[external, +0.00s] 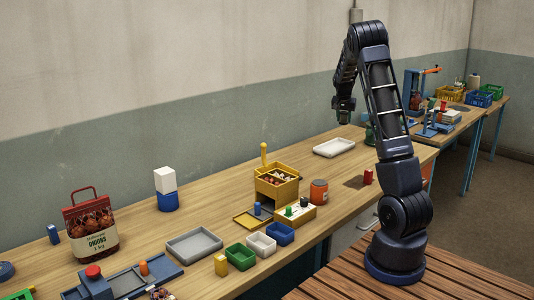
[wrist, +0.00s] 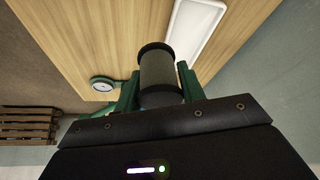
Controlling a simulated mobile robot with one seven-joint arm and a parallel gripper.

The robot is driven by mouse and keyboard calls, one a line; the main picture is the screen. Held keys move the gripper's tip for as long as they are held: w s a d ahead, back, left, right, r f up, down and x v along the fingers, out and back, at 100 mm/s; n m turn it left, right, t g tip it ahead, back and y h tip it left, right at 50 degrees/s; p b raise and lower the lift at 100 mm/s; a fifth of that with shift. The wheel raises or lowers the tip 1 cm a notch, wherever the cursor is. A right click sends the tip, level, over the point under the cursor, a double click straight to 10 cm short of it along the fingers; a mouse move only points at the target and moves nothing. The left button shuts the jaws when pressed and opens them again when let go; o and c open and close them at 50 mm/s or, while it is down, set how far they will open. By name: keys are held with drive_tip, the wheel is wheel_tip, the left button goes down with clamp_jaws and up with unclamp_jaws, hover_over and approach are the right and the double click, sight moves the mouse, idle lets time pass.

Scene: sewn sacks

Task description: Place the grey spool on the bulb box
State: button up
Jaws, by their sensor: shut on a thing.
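The grey spool (wrist: 158,70), with dark end flanges, is in the wrist view. My gripper (wrist: 158,90) is shut on it, with one green finger on each side. I cannot tell for certain which thing is the bulb box. A white box-like block (external: 165,179) stands on a blue round piece at the middle left of the table.
A white tray (external: 334,147) lies below my gripper and also shows in the wrist view (wrist: 197,28). A green-rimmed dial (wrist: 102,84) is beside the spool.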

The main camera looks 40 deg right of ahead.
drive_tip(key=w+a+r+n+t+y, duration=0.1)
drive_tip(key=w+a+r+n, duration=0.15)
drive_tip(key=w+a, duration=0.8)
drive_tip(key=w+a+r+n, duration=0.25)
drive_tip(key=w+a, duration=0.35)
drive_tip(key=a, duration=0.9)
drive_tip(key=w+a+r+n+t+y, duration=0.15)
drive_tip(key=w+a+n, duration=0.25)
drive_tip(key=w+a, duration=0.6)
wheel_tip(320, 180, up, 9)
drive_tip(key=n+y, duration=0.3)
drive_tip(key=n, duration=0.6)
hover_over(160, 170)
drive_tip(key=f, duration=1.3)
drive_tip(key=s+f, duration=0.1)
drive_tip(key=f, duration=0.5)
drive_tip(key=shift+d+f, duration=0.2)
drive_tip(key=shift+d, duration=0.05)
drive_tip(key=shift+f, duration=0.2)
drive_tip(key=o, duration=1)
drive_tip(key=shift+c, duration=0.2)
drive_tip(key=shift+r, duration=0.1)
